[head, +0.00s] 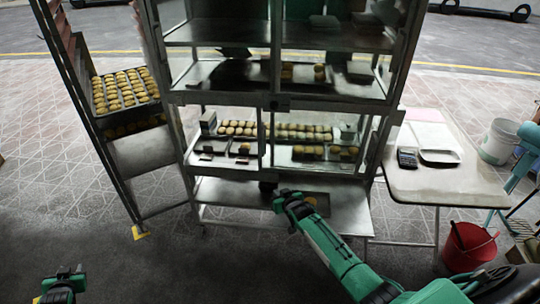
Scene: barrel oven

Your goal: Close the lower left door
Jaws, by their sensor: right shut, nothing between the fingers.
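A metal-framed glass cabinet (276,103) stands in the middle of the head view. Its lower left compartment (225,170) shows rows of round pastries and small trays behind a metal frame. I cannot tell from this view how far its door stands open. My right gripper (282,195) is shut and empty, just below the cabinet's lower middle, over the bottom shelf (232,194). A small dark part (267,187) is beside its fingertips; I cannot tell whether they touch. My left gripper (70,272) is low at the far left, away from the cabinet; its jaw opening is unclear.
A rack with a tray of pastries (126,91) stands left of the cabinet. A table (450,184) with papers and a calculator (407,157) stands at the right. A red bucket (468,246) is below it.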

